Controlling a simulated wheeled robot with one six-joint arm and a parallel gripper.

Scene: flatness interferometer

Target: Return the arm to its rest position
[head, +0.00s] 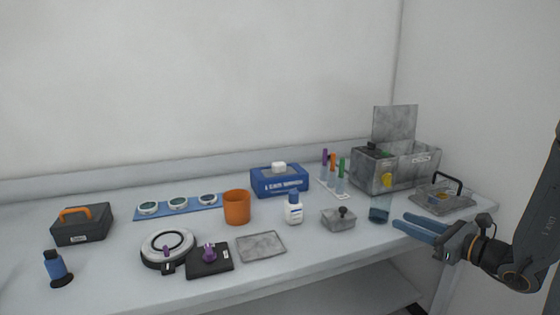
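My gripper (402,220) is at the right of the head view, at the bench's front right edge. Its two blue fingers point left and stand apart, with nothing seen between them. My arm comes in from the right edge of the picture. A dark blue beaker (379,211) is just left of the fingertips; I cannot tell whether they touch it.
The bench (330,262) holds a grey lidded box (338,220), a white bottle (293,210), an orange cup (237,208), a round device (168,249) and a blue wipes box (279,180). A large open grey case (400,172) and a handled tray (443,200) stand behind my gripper.

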